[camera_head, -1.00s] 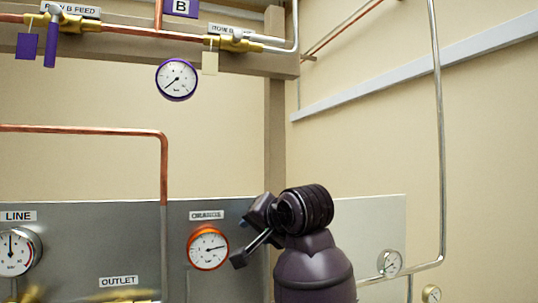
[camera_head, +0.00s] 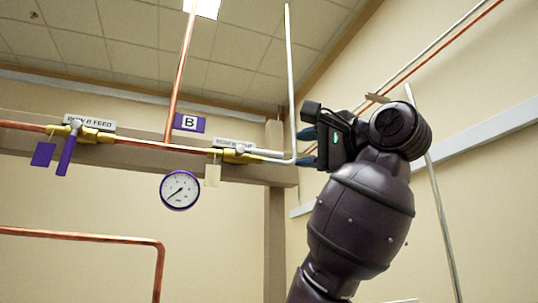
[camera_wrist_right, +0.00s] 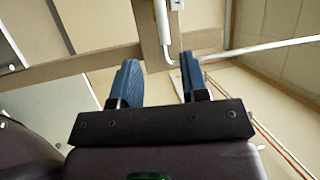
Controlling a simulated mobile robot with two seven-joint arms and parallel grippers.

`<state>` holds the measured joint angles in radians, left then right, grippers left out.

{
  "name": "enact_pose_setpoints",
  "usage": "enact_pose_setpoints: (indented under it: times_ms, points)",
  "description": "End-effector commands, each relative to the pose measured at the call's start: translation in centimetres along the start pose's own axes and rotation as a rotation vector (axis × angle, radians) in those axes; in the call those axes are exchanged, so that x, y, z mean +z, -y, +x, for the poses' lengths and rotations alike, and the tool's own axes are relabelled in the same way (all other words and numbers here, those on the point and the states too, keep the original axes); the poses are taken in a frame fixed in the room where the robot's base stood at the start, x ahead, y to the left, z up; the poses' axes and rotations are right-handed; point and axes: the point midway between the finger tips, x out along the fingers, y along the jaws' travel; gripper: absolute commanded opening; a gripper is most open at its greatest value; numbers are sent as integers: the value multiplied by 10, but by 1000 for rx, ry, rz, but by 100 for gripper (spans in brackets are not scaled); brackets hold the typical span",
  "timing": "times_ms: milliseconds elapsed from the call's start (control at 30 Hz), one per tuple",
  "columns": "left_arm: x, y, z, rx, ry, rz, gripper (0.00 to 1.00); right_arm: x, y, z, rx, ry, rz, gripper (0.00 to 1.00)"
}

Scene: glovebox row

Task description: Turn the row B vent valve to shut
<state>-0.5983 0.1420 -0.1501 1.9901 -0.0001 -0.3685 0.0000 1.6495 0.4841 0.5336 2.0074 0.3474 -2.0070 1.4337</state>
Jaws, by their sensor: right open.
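The row B vent valve (camera_head: 241,156) appears to be the brass valve on the right of the upper pipe. Its label (camera_head: 234,144) is too blurred to read fully, and a cream tag (camera_head: 212,175) hangs below it. A pale lever seems to lie along the pipe, but its end is hard to make out. My right gripper (camera_head: 307,147) is raised to the right of the valve, near the bent silver pipe, apart from the valve. Its blue fingers (camera_wrist_right: 159,65) are open in the right wrist view, with nothing between them. My left gripper is out of view.
The row B feed valve (camera_head: 88,133) with a purple lever is at the left. A purple-rimmed gauge (camera_head: 180,190) hangs below the pipe. The silver pipe (camera_head: 290,80) rises beside my right gripper and its bend shows in the wrist view (camera_wrist_right: 168,57). A beam (camera_head: 250,172) runs behind.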

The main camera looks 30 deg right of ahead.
Motion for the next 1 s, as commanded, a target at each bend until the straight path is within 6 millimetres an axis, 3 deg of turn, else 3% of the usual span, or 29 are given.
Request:
enact_pose_setpoints:
  times_ms: [167, 433, 700, 1000]
  points:
    - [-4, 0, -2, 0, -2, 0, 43, 0, 5, 6, -6, 6, 10, 41]
    - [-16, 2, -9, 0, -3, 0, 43, 0, 5, 48, -1, 5, 9, 41]
    - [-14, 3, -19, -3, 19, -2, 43, 0, 5, 89, -3, 4, 8, 41]
    - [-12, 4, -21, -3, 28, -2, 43, 0, 4, 106, -4, 3, 7, 41]
